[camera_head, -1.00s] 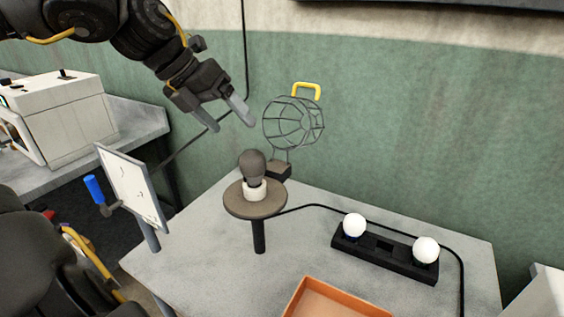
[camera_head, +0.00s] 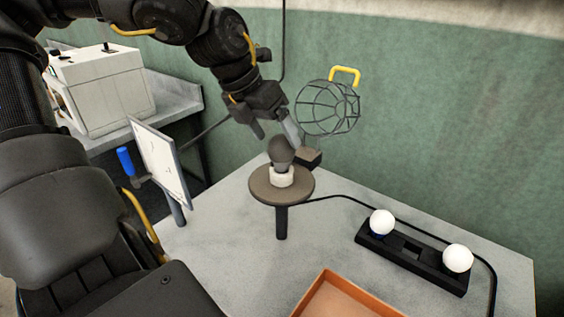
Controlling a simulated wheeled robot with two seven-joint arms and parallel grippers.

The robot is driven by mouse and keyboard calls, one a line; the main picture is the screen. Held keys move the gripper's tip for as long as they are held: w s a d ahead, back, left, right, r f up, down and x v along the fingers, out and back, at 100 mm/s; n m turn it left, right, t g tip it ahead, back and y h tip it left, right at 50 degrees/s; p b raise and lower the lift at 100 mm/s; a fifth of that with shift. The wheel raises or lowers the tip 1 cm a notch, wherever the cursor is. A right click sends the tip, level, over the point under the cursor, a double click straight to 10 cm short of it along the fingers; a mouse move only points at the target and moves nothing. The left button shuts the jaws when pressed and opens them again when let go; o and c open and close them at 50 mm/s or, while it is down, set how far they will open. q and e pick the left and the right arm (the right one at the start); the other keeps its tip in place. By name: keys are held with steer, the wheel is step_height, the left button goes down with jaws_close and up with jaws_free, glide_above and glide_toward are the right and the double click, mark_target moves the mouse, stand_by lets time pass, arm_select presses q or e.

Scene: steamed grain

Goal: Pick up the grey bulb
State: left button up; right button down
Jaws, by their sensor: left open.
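The grey bulb (camera_head: 281,152) stands upright in a white socket (camera_head: 281,177) on a round brown stand (camera_head: 262,188) on the table. My left gripper (camera_head: 276,137) is open and points down at the bulb from above and behind. Its two fingers are spread, one to the left of the bulb and one at its upper right. I cannot tell whether a finger touches the bulb. My right gripper is not in view.
A wire cage lamp (camera_head: 328,108) with a yellow handle stands close behind the stand. A black holder (camera_head: 413,261) with two white bulbs is at the right, an orange tray (camera_head: 326,282) at the front. A white panel (camera_head: 160,160) stands at the left.

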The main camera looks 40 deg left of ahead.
mark_target(283, 147)
arm_select(q)
steer(key=x, duration=0.4)
steer(key=shift+w+f+p, duration=0.2)
steer(key=shift+f+p, duration=0.05)
steer(key=shift+p, duration=0.05)
steer(key=shift+f, duration=0.15)
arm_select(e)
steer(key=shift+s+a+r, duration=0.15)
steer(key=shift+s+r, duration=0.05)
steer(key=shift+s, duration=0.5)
arm_select(q)
steer(key=c, duration=1.1)
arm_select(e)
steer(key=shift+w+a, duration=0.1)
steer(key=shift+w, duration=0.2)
arm_select(q)
step_height(283, 147, up, 18)
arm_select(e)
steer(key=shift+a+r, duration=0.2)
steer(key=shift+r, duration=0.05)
